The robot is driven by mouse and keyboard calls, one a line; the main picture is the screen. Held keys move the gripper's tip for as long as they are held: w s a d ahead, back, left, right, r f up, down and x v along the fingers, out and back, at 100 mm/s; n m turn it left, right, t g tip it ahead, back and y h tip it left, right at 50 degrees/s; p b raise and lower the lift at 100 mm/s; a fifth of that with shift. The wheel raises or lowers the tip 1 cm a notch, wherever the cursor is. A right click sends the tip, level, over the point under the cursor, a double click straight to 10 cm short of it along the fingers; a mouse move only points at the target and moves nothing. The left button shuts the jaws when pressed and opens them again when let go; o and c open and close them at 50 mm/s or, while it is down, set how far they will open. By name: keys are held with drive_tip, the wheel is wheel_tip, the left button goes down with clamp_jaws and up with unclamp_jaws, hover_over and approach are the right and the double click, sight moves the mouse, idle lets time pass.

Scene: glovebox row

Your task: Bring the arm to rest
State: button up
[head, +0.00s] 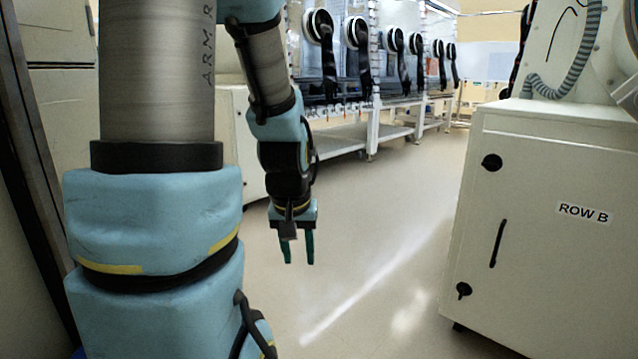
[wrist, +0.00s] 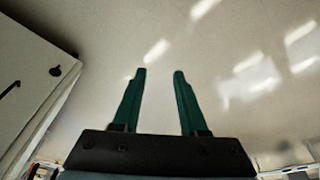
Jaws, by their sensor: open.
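My gripper (head: 298,262) hangs at the end of my arm in the head view, pointing down over bare floor. Its two green fingers are apart with nothing between them. In the wrist view my gripper (wrist: 159,72) also shows open and empty, with only pale floor beyond the fingertips. My blue and grey arm fills the left of the head view and hides part of what lies behind it.
A white cabinet marked ROW B (head: 560,240) stands at the right. A row of gloveboxes with black gloves (head: 360,60) runs along the back on white stands (head: 400,130). The pale floor (head: 400,220) between them is clear.

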drive_tip(key=s+a+g, duration=0.1)
drive_tip(key=s+a, duration=0.2)
wheel_tip(320, 180, up, 34)
drive_tip(key=p, duration=3.3)
drive_tip(key=shift+s+d+p, duration=0.15)
drive_tip(key=shift+s+p, duration=0.2)
drive_tip(key=shift+s, duration=0.05)
